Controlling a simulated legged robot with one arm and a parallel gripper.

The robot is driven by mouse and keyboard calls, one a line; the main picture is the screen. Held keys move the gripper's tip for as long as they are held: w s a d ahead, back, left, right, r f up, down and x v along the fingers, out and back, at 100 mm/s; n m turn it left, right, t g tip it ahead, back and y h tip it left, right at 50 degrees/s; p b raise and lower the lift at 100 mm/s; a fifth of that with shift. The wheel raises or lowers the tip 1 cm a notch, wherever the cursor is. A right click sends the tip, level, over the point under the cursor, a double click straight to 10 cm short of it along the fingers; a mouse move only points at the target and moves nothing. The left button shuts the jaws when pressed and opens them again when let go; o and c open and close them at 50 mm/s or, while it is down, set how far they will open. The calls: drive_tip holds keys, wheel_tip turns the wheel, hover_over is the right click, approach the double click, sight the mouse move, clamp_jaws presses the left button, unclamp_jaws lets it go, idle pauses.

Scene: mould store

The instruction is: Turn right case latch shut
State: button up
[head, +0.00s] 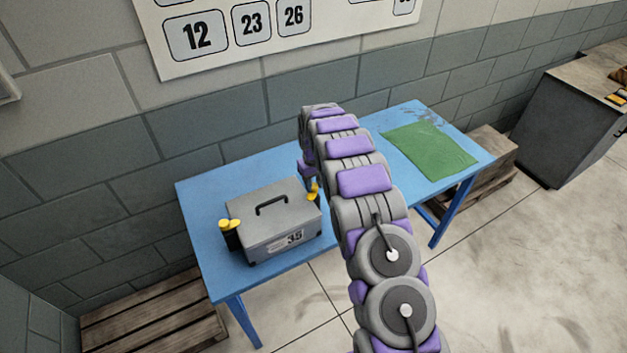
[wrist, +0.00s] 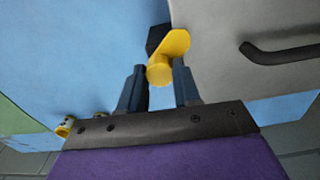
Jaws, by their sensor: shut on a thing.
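The grey case (head: 265,222) stands on the blue table, lid down, with a black handle on top and a label reading 35. It also shows at the right of the wrist view (wrist: 215,45). Its right latch (head: 314,192) is yellow and partly hidden by my arm in the head view. In the wrist view the latch (wrist: 168,55) has its rounded end between my fingertips, its lever slanting up to the right beside a black block. My gripper (wrist: 160,82) is shut on this latch. The left latch (head: 230,224), also yellow, sits on the case's other side.
The blue table (head: 205,200) has a green mat (head: 430,150) at its right. A pallet (head: 150,315) lies at the lower left. A grey cabinet (head: 570,125) stands at the far right. A grey block wall runs behind the table.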

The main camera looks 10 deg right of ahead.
sight(313, 185)
drive_tip(key=m+p, duration=0.1)
drive_tip(key=m, duration=0.3)
drive_tip(key=shift+r+m, duration=0.1)
drive_tip(key=shift+m, duration=0.2)
drive_tip(key=shift+m+p, duration=0.6)
drive_tip(key=shift+m, duration=1.2)
drive_tip(key=o, duration=1.1)
drive_tip(key=shift+c, duration=0.2)
wheel_tip(313, 185, up, 17)
drive_tip(key=p, duration=0.1)
drive_tip(key=shift+w, duration=0.1)
